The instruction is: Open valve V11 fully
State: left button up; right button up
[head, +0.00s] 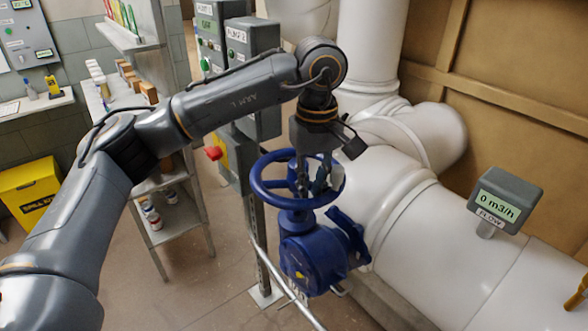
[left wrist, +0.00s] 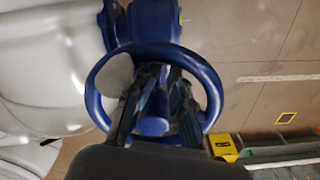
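A blue valve (head: 313,262) with a round blue handwheel (head: 257,183) stands beside the large white pipe. I cannot read a valve number on it. My left gripper (head: 312,182) points down into the handwheel from above, with its fingers inside the rim. In the left wrist view, the fingers of the gripper (left wrist: 158,88) are spread apart on either side of the hub, and the rim (left wrist: 94,85) curves around them. Whether a finger touches a spoke is hidden. My right gripper is not in view.
A flow display (head: 498,203) on the pipe (head: 440,240) reads 0 m3/h. Grey control boxes (head: 250,60) stand behind the wheel. A shelf rack (head: 155,182) and a yellow bin (head: 30,190) are at left. The floor between them is clear.

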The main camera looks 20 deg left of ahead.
pick_arm(q)
jog(key=shift+o, duration=0.2)
jog(key=shift+s+d+f, duration=0.15)
jog(key=shift+d, duration=0.3)
jog(key=shift+r+p, duration=0.4)
jog(key=o, duration=0.5)
jog(key=r+p, duration=0.1)
jog(key=r, duration=0.1)
jog(key=d+r+p, duration=0.1)
jog(key=r, duration=0.1)
jog(key=r+p, duration=0.1)
jog(key=shift+w+d+r, duration=0.2)
jog(key=shift+d+r, duration=0.15)
jog(key=shift+r, duration=0.05)
jog(key=shift+a+r+p, duration=0.1)
jog(key=shift+r+p, duration=0.15)
jog(key=shift+p, duration=0.1)
jog(key=m, duration=0.5)
jog(key=a+m, duration=0.1)
jog(key=m, duration=0.2)
jog(key=shift+w+f, duration=0.15)
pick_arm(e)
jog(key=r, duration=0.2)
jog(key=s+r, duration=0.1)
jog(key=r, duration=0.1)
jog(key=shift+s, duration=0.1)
